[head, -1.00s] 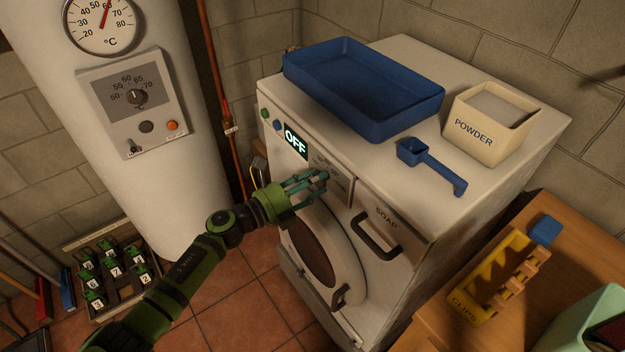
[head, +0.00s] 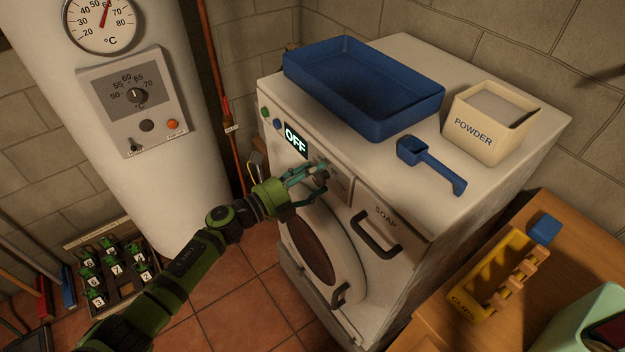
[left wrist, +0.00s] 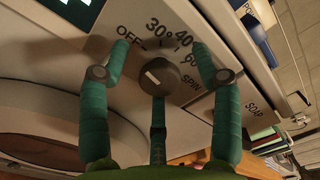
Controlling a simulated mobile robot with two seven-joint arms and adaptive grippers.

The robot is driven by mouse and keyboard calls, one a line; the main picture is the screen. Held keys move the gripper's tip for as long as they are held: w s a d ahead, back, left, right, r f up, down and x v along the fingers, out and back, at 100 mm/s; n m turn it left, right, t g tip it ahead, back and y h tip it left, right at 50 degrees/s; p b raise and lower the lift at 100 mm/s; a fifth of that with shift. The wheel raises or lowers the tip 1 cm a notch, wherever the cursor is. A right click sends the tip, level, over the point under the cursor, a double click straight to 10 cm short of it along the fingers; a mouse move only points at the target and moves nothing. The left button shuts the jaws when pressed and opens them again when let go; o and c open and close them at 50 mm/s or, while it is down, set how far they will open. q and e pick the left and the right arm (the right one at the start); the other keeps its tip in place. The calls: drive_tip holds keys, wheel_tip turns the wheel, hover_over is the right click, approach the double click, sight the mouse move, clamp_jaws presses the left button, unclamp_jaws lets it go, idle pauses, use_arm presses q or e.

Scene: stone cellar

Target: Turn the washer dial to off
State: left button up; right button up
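The washer (head: 412,262) stands in the middle of the head view, and its lit display (head: 296,140) reads OFF. In the left wrist view the round grey dial (left wrist: 160,77) sits among the printed marks OFF, 30, 40, 60 and SPIN. Its pale mark appears to lie toward the upper left, on the OFF side. My left gripper (left wrist: 159,62) is open, with green fingers spread around the dial and visible gaps beside it. In the head view the left gripper (head: 318,180) is at the washer's front panel and hides the dial. My right gripper is not in view.
A blue tray (head: 365,112), a blue scoop (head: 432,165) and a powder box (head: 490,125) are on the washer top. The soap drawer handle (head: 376,236) is right of my gripper. A white boiler (head: 120,190) stands left; a wooden table (head: 575,265) is at lower right.

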use_arm(q)
drive_tip(key=shift+s+f, duration=0.1)
drive_tip(key=shift+f, duration=0.15)
drive_tip(key=shift+s+a, duration=0.1)
drive_tip(key=shift+s, duration=0.05)
drive_tip(key=v, duration=1.1)
drive_tip(key=shift+a, duration=0.25)
drive_tip(key=shift+s+r, duration=0.15)
